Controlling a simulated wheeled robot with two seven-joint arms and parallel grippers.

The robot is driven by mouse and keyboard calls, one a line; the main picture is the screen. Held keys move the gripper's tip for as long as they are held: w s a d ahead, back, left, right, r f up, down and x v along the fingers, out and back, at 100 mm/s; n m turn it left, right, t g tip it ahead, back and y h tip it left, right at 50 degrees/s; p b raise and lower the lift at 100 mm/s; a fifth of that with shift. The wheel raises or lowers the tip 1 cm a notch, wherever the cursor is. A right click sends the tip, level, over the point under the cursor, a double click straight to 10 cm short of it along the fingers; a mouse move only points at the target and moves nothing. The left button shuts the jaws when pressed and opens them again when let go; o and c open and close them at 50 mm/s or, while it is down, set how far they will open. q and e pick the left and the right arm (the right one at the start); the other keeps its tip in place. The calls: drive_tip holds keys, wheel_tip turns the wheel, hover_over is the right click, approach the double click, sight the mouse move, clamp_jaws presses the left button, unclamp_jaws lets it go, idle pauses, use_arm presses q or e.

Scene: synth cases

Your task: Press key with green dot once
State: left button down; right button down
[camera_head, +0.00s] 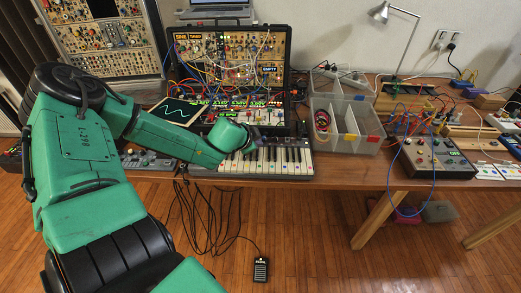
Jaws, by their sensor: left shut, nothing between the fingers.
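A small piano keyboard (287,165) with white and black keys lies at the table's front edge. Small coloured marks seem to show on its white keys, but they are too small for me to tell which is the green dot. My green left arm reaches in from the left and covers the keyboard's left end. My left gripper (262,140) is shut and empty, over the back edge of the keys near the keyboard's middle. I cannot tell whether its tips touch anything. My right gripper is not in view.
An open synthesizer case (232,52) with many patch cables stands behind the keyboard. A clear divided bin (346,128) is right of it. A tablet (174,111) with a wavy line leans at left. A control box (437,158) with a blue cable sits further right.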

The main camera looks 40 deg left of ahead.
use_arm(q)
drive_tip(key=shift+a, duration=0.15)
drive_tip(key=shift+f, duration=0.1)
drive_tip(key=b, duration=0.8)
approach(262, 162)
drive_tip(key=x, duration=0.4)
drive_tip(key=shift+w+a, duration=0.15)
drive_tip(key=shift+w, duration=0.25)
drive_tip(key=shift+f+b, duration=0.1)
drive_tip(key=shift+b, duration=0.2)
idle(0.6)
drive_tip(key=shift+f, duration=0.3)
